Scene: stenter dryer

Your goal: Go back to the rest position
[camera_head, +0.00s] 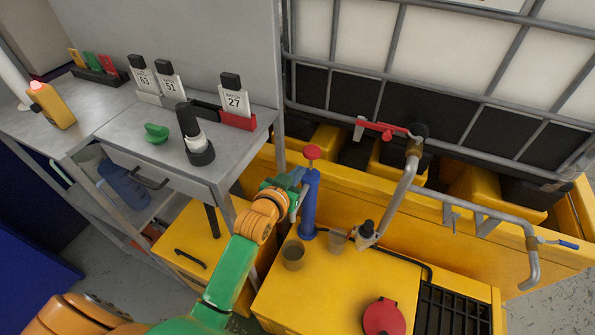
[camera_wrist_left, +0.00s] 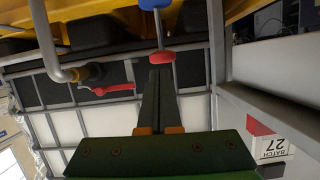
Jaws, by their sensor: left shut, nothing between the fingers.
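My left arm, orange and green, reaches in from the lower left in the head view. Its gripper (camera_head: 297,180) is beside a blue hand pump (camera_head: 310,205) with a red knob (camera_head: 312,152). In the left wrist view the dark fingers (camera_wrist_left: 160,72) are together with nothing between them. Their tips point towards the red knob (camera_wrist_left: 162,57); I cannot tell whether they touch it. My right gripper is not in view.
The pump stands on a yellow cabinet (camera_head: 340,290) with two cups, a red lid (camera_head: 384,318) and a black grate. A grey bench (camera_head: 110,125) with batch-labelled bottles is at left. A bent pipe (camera_head: 400,190) and caged tank are close on the right.

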